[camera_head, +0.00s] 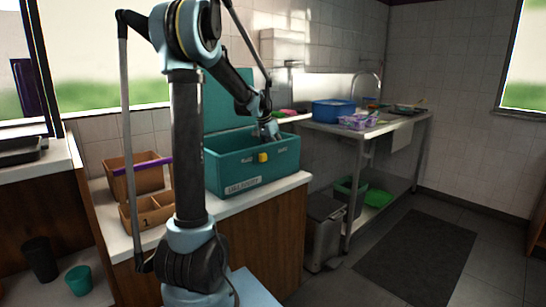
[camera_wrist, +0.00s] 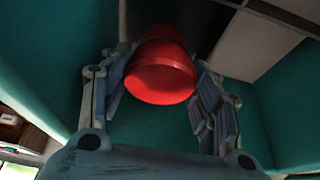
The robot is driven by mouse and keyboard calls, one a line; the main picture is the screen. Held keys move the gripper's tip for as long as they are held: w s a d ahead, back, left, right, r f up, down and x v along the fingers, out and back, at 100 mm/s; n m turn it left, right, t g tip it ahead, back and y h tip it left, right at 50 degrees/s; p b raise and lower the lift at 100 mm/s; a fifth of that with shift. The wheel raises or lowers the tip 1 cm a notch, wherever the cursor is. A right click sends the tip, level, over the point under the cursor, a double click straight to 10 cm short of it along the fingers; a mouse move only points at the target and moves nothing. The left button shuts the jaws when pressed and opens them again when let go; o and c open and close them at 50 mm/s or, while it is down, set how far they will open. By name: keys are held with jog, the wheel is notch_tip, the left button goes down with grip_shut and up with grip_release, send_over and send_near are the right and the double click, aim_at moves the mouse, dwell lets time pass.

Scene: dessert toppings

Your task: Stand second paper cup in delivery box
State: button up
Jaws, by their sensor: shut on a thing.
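The teal delivery box (camera_head: 225,176) stands on the counter in the head view, its lid (camera_head: 226,98) raised behind it. My gripper (camera_head: 270,131) reaches down into the box opening near its right end. In the wrist view my gripper (camera_wrist: 160,88) is shut on a red paper cup (camera_wrist: 160,82), with a finger on each side of it. The box's teal walls (camera_wrist: 55,75) surround the cup in that view. The cup is hidden behind the box front in the head view. I cannot tell whether it touches the box floor or whether another cup is inside.
A brown divided container (camera_head: 150,212) and a brown box (camera_head: 137,178) with a purple strip stand left of the delivery box. A metal sink table (camera_head: 345,128) with a blue tub (camera_head: 333,111) is at the right. A bin (camera_head: 323,232) stands beside the counter.

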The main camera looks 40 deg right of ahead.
jog(key=shift+f, duration=1.25)
jog(key=o, duration=0.8)
jog(key=shift+f, duration=0.1)
jog(key=shift+o, duration=0.2)
jog(key=v, duration=1.2)
jog(key=shift+d, duration=0.1)
